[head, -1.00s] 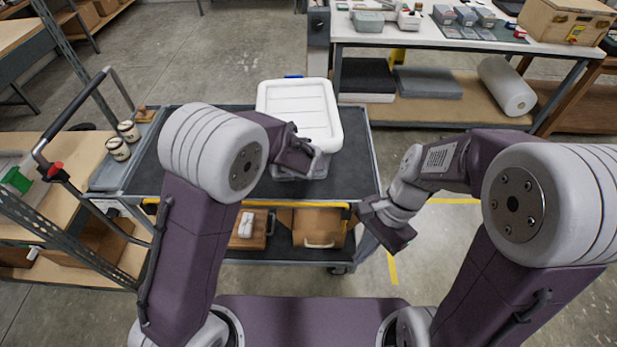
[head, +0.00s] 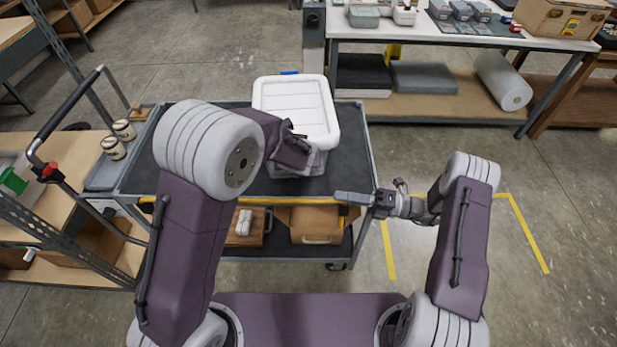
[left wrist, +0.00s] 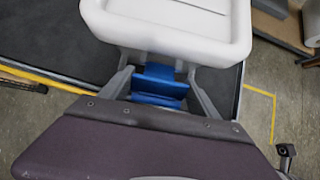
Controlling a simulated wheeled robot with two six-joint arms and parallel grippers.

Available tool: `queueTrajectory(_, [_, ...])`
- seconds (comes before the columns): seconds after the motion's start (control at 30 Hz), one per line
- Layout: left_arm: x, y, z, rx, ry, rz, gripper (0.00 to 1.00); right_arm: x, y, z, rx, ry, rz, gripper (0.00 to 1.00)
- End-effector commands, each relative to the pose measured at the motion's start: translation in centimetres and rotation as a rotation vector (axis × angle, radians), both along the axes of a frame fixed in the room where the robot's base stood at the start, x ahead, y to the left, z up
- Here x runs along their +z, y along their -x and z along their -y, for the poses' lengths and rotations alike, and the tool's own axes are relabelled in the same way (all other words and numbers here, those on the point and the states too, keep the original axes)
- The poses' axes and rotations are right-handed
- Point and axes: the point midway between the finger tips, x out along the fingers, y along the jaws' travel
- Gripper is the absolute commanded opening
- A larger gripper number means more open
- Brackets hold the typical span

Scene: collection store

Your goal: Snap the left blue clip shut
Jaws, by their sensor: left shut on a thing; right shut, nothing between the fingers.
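A clear box with a white lid (head: 297,108) stands on the dark top of the cart. My left gripper (head: 300,150) is at the near side of the box and hides part of it in the head view. In the left wrist view, a blue clip (left wrist: 158,85) sits below the rim of the white lid (left wrist: 175,25), between the two fingers of my left gripper (left wrist: 160,92). The gripper is shut on the clip. A bit of blue (head: 289,73) shows at the far edge of the lid. My right gripper (head: 355,198) is shut and empty at the cart's right front corner.
A workbench (head: 430,38) stands behind. Floor right of the cart is clear.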

Motion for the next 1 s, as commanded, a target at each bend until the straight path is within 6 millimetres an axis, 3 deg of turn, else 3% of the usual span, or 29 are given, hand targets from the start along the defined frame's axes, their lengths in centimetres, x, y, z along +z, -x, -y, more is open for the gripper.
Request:
queueTrajectory(0.17, [0.2, -0.1, 0.0, -0.002, -0.001, 0.003, 0.00, 0.2, -0.1, -1.7, 0.006, 0.000, 0.000, 0.00])
queueTrajectory(0.57, [0.2, -0.1, 0.0, -0.002, -0.001, 0.003, 0.00, 0.8, -1.3, -10.2, 0.009, 0.002, 0.001, 0.00])
queueTrajectory(0.8, [0.2, -0.1, 0.0, -0.001, 0.000, 0.003, 0.00, 1.8, -4.6, -10.3, 0.003, 0.003, 0.004, 0.00])
queueTrajectory(1.0, [0.2, -0.1, 0.0, -0.001, 0.000, 0.003, 0.00, 2.0, -5.2, -10.3, 0.003, 0.002, 0.001, 0.00])
